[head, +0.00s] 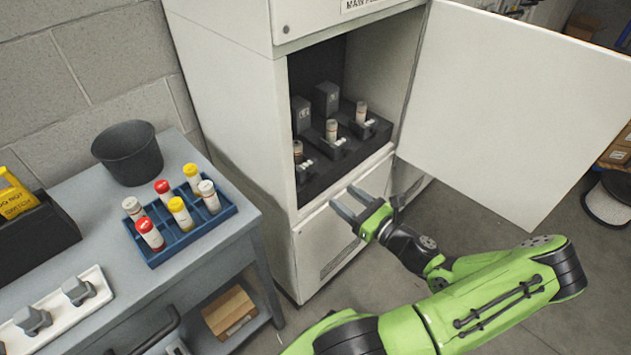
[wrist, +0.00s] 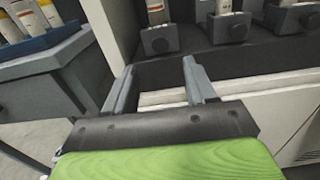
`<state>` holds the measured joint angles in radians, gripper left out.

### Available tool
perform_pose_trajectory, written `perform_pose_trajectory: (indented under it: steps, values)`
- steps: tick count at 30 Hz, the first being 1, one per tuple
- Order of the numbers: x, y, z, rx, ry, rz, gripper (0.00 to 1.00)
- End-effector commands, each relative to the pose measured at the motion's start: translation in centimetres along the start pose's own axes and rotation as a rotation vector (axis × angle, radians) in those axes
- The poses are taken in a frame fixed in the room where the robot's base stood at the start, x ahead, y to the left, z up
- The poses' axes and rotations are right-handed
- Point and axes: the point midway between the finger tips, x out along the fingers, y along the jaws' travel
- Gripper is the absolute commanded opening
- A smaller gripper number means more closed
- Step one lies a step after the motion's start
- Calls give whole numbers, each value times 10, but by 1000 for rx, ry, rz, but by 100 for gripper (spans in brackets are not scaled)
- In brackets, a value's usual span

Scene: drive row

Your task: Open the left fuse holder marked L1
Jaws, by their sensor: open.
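The left fuse holder (head: 306,172) is the nearest of three dark holders in a row inside the cabinet, partly behind the cabinet's left edge. A pale fuse (head: 298,148) stands upright in it. It also shows in the wrist view as a grey block (wrist: 160,41) below a fuse. I cannot read the L1 mark. The middle holder (head: 333,149) and right holder (head: 362,129) also have upright fuses. My gripper (head: 345,197) is open and empty, outside the cabinet, in front of and below the row. In the wrist view its fingers (wrist: 158,67) point toward the left holder, apart from it.
Two dark upright blocks (head: 326,98) stand behind the fuses. The cabinet door (head: 525,95) is swung open to the right. A bench at left carries a blue rack (head: 190,238) of capped tubes, a black bucket (head: 128,157) and a white strip (head: 60,315) with grey blocks.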

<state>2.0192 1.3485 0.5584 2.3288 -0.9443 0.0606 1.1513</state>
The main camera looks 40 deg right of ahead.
Motion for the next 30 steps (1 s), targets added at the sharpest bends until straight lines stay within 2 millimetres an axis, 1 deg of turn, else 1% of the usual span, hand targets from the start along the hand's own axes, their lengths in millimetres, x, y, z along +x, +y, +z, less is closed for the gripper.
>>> perform_pose_trajectory:
  steps: [1, 6, 10, 12, 15, 22, 23, 30]
  values:
    - [14, 1, -3, -1, -1, 6, 56]
    - [56, 1, -3, -3, 0, 5, 56]
    - [82, 1, -2, -3, 1, 3, 56]
    - [91, 1, -2, -3, 2, 3, 56]
    - [97, 1, -1, -1, 2, 2, 56]
    - [98, 0, -1, -1, 2, 1, 56]
    - [98, 0, -1, -1, 2, 1, 53]
    - [98, 0, -1, -1, 2, 1, 16]
